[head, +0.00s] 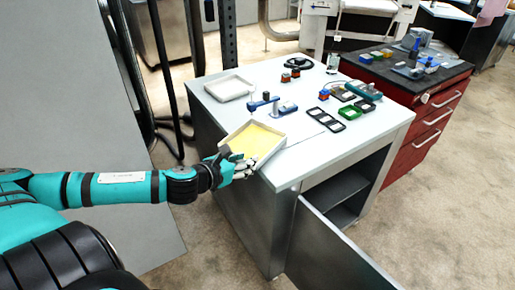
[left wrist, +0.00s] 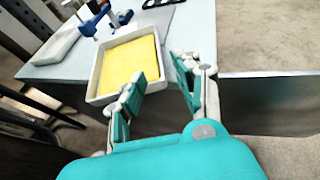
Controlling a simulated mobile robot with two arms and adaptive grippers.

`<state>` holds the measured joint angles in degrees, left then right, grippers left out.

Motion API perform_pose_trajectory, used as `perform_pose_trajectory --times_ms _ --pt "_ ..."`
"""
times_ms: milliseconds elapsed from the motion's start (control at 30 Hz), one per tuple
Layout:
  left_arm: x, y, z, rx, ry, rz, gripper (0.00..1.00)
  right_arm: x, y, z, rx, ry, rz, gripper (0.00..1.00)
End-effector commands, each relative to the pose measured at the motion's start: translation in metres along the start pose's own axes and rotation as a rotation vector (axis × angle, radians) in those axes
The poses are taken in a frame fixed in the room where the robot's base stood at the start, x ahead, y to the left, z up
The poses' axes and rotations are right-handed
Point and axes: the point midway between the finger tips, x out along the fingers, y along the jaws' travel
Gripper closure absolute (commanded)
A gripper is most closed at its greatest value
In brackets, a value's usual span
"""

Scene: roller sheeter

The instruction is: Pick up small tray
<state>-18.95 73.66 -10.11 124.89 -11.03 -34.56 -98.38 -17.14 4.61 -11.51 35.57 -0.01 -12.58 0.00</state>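A small white tray (head: 279,150) with a yellow bottom lies at the front-left corner of the white worktop. It also shows in the left wrist view (left wrist: 97,75). My left gripper (head: 243,167) is at the tray's near edge. In the left wrist view, my left gripper (left wrist: 160,76) has its two fingers spread apart around the near-right corner of the tray. One finger overlaps the tray and the other is outside it. Whether they touch the wall I cannot tell. My right gripper is not in view.
Another pale tray (head: 230,88) lies farther back on the worktop (head: 345,150). A blue tool (head: 264,103) stands just behind the yellow tray. Black and green frames (head: 349,112) and small parts lie to the right. An open cabinet door (head: 335,255) juts out below.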

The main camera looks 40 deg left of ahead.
Motion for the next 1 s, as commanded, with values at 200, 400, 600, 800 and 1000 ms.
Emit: perform_pose_trajectory --times_ms 200,400,600,800,1000 --pt "0.026 0.001 -0.002 -0.006 -0.005 0.001 0.67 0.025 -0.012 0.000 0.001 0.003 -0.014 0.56" --pt "0.049 0.001 -0.001 -0.009 -0.004 0.000 0.67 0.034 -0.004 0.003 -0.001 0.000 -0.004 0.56" --pt "0.079 0.000 -0.001 -0.010 -0.004 -0.002 0.67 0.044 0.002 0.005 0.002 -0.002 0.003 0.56" --pt "0.100 0.000 -0.001 -0.007 -0.001 -0.002 0.67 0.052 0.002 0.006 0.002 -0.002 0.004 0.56" --pt "0.115 0.002 -0.004 -0.007 -0.001 -0.001 0.67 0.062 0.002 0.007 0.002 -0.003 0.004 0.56"
